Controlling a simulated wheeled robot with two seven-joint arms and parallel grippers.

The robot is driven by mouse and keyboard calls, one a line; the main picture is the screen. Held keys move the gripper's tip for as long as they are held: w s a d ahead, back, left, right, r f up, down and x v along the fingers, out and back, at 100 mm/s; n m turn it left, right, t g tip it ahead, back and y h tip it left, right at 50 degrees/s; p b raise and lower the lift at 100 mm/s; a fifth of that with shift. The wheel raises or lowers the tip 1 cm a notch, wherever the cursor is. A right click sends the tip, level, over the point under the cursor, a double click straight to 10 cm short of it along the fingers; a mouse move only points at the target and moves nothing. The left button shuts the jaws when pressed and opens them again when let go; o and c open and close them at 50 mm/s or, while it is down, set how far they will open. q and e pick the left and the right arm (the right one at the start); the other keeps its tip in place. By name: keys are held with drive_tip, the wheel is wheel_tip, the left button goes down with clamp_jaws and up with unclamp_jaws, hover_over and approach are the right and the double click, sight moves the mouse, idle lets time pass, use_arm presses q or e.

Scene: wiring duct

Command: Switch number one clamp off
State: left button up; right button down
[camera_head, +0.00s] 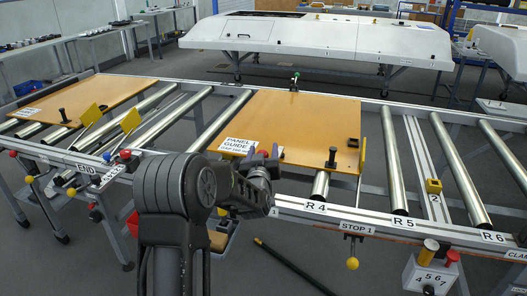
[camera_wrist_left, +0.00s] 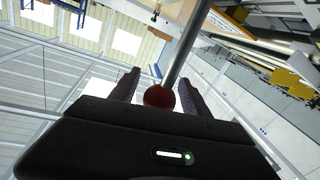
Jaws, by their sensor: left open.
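No part reading clamp one can be made out for certain. A sign starting "CLAM" (camera_head: 516,254) is cut off by the right edge of the head view. My left gripper (camera_head: 268,154) is at the front rail by the panel guide sign (camera_head: 238,146), partly hidden by its own wrist. In the left wrist view its fingers (camera_wrist_left: 160,88) are open, one on each side of a red ball knob (camera_wrist_left: 158,97) on a metal rod (camera_wrist_left: 186,45). Whether the fingers touch the knob cannot be told. My right gripper is not in view.
A wooden panel (camera_head: 300,112) lies on the rollers behind my gripper, with black posts and a yellow plate. A yellow knob (camera_head: 352,263) hangs below the stop 1 sign (camera_head: 356,227). A box with yellow and red buttons (camera_head: 430,274) stands at the right front. A black rod (camera_head: 290,265) lies below.

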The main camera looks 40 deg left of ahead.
use_arm(q)
drive_tip(key=shift+c, duration=0.5)
clamp_jaws()
idle(0.8)
